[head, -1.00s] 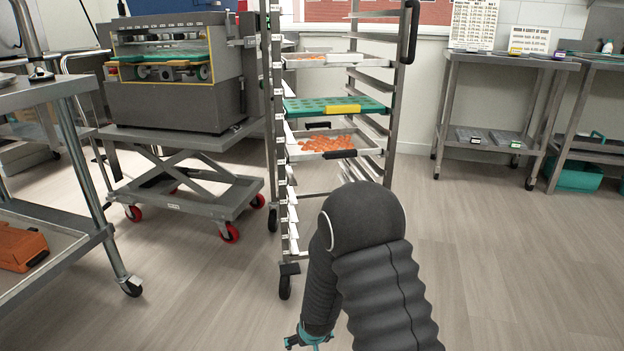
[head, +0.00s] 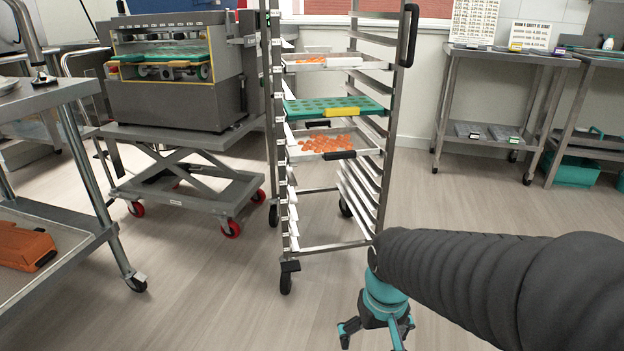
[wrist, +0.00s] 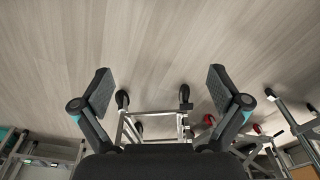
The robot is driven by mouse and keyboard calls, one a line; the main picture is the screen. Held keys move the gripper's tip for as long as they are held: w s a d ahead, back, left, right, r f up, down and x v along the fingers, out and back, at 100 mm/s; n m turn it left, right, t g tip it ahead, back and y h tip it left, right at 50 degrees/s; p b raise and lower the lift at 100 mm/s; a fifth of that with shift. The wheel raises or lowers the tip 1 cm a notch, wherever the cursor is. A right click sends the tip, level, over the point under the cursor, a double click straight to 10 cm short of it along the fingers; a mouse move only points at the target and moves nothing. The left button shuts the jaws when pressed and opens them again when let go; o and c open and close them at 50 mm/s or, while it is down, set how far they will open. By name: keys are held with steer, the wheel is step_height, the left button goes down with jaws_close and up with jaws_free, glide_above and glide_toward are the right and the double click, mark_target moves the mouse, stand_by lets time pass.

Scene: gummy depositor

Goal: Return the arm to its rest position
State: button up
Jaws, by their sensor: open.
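My arm is a dark ribbed limb reaching in from the lower right of the head view. My gripper (head: 376,330) hangs at its end, teal and dark, low over the floor in front of the tray rack. The lower edge of the head view partly cuts off the gripper.
The wheeled tray rack (head: 285,225) holds a green mould tray (head: 335,107) and trays of orange pieces. The depositor machine (head: 175,100) sits on a lift cart (head: 180,205) to its left. A steel table (head: 50,100) stands at left.

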steer(key=s+d+r+t+p, duration=0.1)
steer(key=s+d+r+t, duration=0.1)
steer(key=r, duration=0.5)
steer(key=s+d+r+m+t+p, duration=0.1)
steer(key=s+d+r+t+p, duration=0.1)
steer(key=s+r, duration=0.2)
step_height(320, 180, up, 4)
steer(key=shift+d+f+m, duration=0.15)
steer(key=shift+d+m, duration=0.15)
steer(key=shift+d, duration=0.05)
